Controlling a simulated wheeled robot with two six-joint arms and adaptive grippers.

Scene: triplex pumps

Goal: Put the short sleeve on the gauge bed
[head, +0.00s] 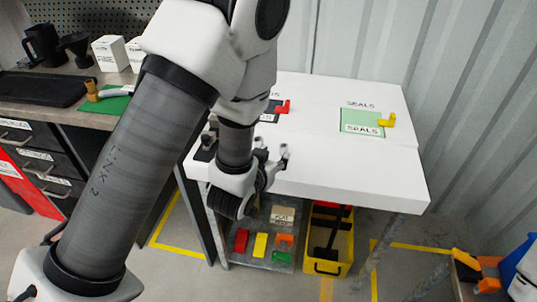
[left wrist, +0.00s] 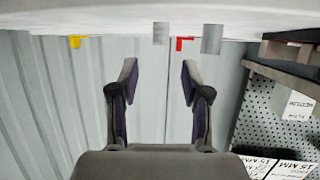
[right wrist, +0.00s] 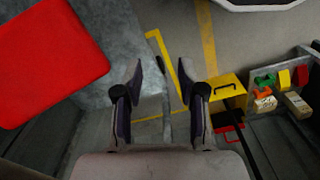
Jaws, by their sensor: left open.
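My left gripper (head: 272,152) is over the front left part of the white table, open, with nothing between its fingers. In the left wrist view, which is upside down, the open fingers (left wrist: 159,78) point toward two grey cylinders standing on the table. One is a narrower cylinder (left wrist: 160,34) and the other a larger-looking cylinder (left wrist: 211,39); I cannot tell which is the short sleeve. In the head view my left arm hides them. I cannot make out the gauge bed; a dark object (head: 204,152) shows partly beside my arm. My right gripper (right wrist: 161,78) is open and empty, away from the table.
A green seals patch (head: 360,122) with a yellow piece (head: 387,120) lies on the white table (head: 350,170). A red piece (head: 283,107) lies farther left. Below are a yellow crate (head: 328,240) and coloured blocks. A workbench (head: 60,100) stands left. The table's right front is clear.

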